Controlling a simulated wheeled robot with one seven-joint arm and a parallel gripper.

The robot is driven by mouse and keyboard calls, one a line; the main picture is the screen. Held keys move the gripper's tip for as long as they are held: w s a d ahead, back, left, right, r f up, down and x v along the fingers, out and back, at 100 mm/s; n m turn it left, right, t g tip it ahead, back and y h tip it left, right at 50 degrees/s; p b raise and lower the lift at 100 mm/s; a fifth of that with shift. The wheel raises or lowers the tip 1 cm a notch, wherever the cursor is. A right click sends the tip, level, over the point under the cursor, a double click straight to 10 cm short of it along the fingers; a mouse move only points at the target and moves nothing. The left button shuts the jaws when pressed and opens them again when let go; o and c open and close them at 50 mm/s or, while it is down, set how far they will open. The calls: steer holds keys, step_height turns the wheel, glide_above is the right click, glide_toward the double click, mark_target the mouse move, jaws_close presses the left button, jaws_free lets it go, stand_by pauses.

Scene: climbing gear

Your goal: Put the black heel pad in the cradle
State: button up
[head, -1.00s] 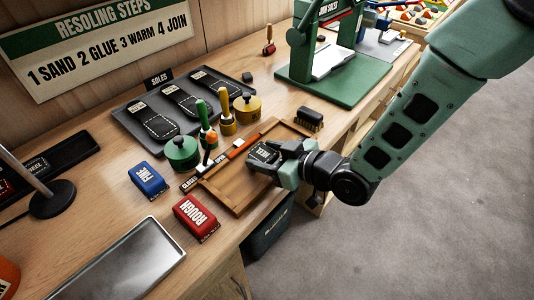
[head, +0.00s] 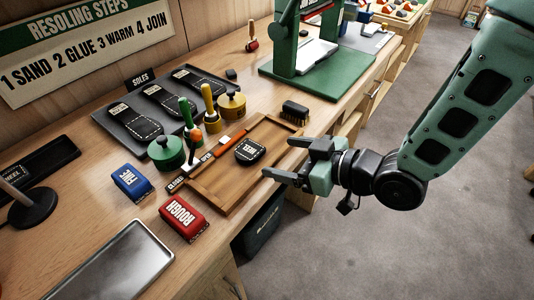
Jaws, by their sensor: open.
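The black heel pad (head: 249,151), with a white label reading HEEL, lies flat inside a shallow wooden tray (head: 221,199) on the bench. This tray may be the cradle; no label on it says so. My gripper (head: 284,158) is open and empty just right of the tray's right edge. Its two fingers point left toward the pad, with a clear gap between them and the pad.
A red ROUGH block (head: 184,217) and a blue block (head: 132,183) stand left of the tray. Green (head: 166,152) and yellow (head: 231,105) pots stand behind it. A brush (head: 295,112) lies at its far right corner. A green press (head: 318,85) stands farther back.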

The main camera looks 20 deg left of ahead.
steer(key=shift+v, duration=1.5)
steer(key=s+d+r+m+h, duration=0.2)
steer(key=d+m+h, duration=0.1)
steer(key=d+h, duration=0.6)
steer(key=s+d+r+m+g+h, duration=0.3)
steer(key=s+d, duration=0.5)
steer(key=s, duration=0.3)
steer(key=shift+s+d+r+m+g+h, duration=0.2)
steer(key=shift+s+r+m+g+h, duration=0.15)
steer(key=shift+r+g, duration=0.45)
steer(key=shift+a+r, duration=0.1)
